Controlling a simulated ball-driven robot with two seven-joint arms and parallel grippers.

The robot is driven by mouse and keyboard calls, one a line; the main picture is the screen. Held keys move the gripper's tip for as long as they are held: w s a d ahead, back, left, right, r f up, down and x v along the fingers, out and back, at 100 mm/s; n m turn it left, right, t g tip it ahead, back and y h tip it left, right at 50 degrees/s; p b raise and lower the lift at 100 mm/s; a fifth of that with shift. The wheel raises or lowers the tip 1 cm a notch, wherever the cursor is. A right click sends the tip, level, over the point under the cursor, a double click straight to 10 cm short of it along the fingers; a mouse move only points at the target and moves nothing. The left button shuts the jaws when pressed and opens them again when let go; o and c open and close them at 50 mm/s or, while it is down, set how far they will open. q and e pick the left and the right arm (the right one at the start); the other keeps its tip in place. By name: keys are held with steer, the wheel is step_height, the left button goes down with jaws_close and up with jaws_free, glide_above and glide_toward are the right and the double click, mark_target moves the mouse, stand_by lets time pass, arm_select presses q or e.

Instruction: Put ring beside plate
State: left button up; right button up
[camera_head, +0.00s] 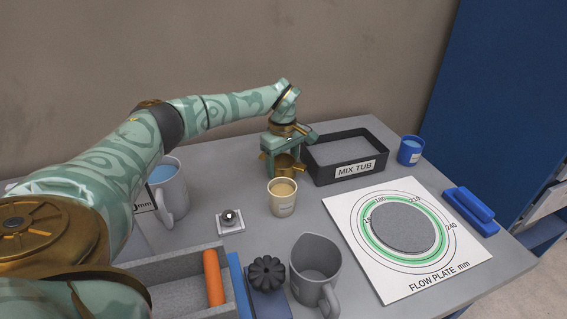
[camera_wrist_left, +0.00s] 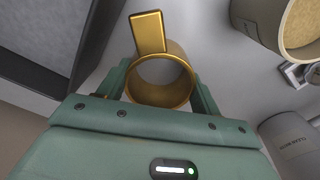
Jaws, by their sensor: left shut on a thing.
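The brass ring (camera_head: 287,166) has a flat tab sticking out and is at the back middle, between the fingers of my left gripper (camera_head: 284,155). In the left wrist view my left gripper (camera_wrist_left: 160,88) is shut on the ring (camera_wrist_left: 178,76), one finger on each side. I cannot tell whether the ring touches the table. The white flow plate (camera_head: 463,265), printed with rings and numbers, lies at the right front with a round grey mass on its middle. My right gripper is not in view.
The black mix tub (camera_head: 345,173) stands just right of the left gripper. A beige cup (camera_head: 283,197) is close in front of it. A grey jug (camera_head: 316,270) stands left of the plate, a blue cup (camera_head: 410,151) behind it and a blue block (camera_head: 471,210) to its right.

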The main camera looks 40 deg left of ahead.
arm_select(q)
steer(key=o, duration=1.3)
steer(key=shift+f, duration=0.1)
step_height(320, 180, up, 12)
steer(key=p, duration=0.4)
steer(key=shift+p, duration=0.3)
